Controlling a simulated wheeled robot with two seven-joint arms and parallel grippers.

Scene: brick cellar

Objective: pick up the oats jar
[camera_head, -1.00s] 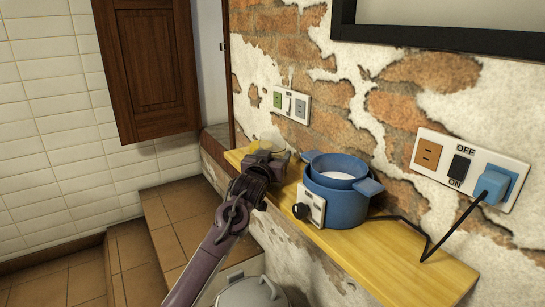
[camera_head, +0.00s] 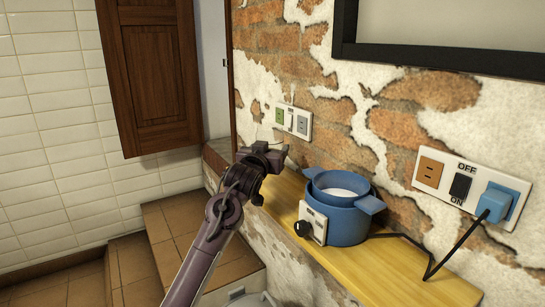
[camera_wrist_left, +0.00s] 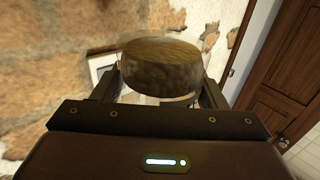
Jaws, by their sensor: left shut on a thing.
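In the head view the gripper is above the left end of the yellow wooden shelf (camera_head: 400,272). There the jar is almost wholly hidden by the gripper. My right gripper is not in view.
A blue pot cooker (camera_head: 345,222) stands on the shelf right of my gripper, its black cord running to a wall socket (camera_head: 472,187). Another socket plate (camera_head: 293,121) is on the brick wall behind the gripper. Tiled steps (camera_head: 180,222) lie left of the shelf.

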